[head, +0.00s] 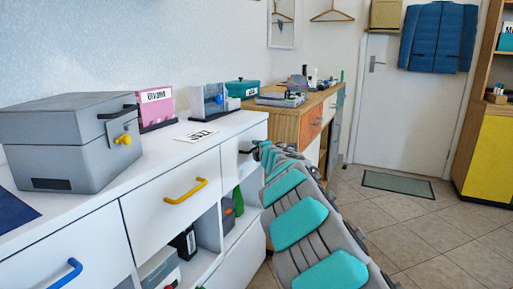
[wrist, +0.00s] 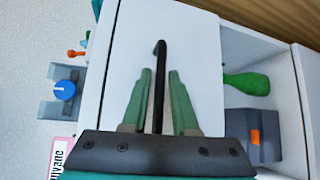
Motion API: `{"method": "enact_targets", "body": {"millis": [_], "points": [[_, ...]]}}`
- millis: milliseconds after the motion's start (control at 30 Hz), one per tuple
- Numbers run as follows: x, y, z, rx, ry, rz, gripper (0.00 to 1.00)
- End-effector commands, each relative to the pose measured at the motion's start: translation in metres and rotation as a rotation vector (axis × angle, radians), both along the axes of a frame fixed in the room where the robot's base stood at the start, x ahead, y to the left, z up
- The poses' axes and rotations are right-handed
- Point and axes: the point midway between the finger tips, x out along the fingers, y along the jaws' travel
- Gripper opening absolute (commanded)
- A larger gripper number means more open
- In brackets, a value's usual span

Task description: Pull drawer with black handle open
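The white drawer front (wrist: 205,60) with the black handle (wrist: 159,62) fills the middle of the wrist view. The handle also shows in the head view (head: 245,151), partly hidden by my arm. The drawer looks flush with the white cabinet (head: 235,127). My gripper (wrist: 160,75) has its green fingers on either side of the handle. In the head view my gripper (head: 262,150) is small and mostly hidden behind my arm.
Left along the cabinet are drawers with a yellow handle (head: 186,191) and a blue handle (head: 66,274). Beside the drawer, an open shelf holds a green bottle (wrist: 246,84) and a dark grey box (wrist: 253,135). A wooden cabinet (head: 290,125) stands beyond.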

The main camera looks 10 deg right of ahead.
Motion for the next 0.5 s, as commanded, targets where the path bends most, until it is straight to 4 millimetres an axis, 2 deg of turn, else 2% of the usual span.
{"method": "enact_targets", "body": {"millis": [400, 500], "points": [[0.0044, 0.0005, -0.0010, 0.001, 0.000, 0.000, 0.27], [0.0043, 0.0005, -0.0011, 0.001, 0.000, 0.000, 0.17]]}}
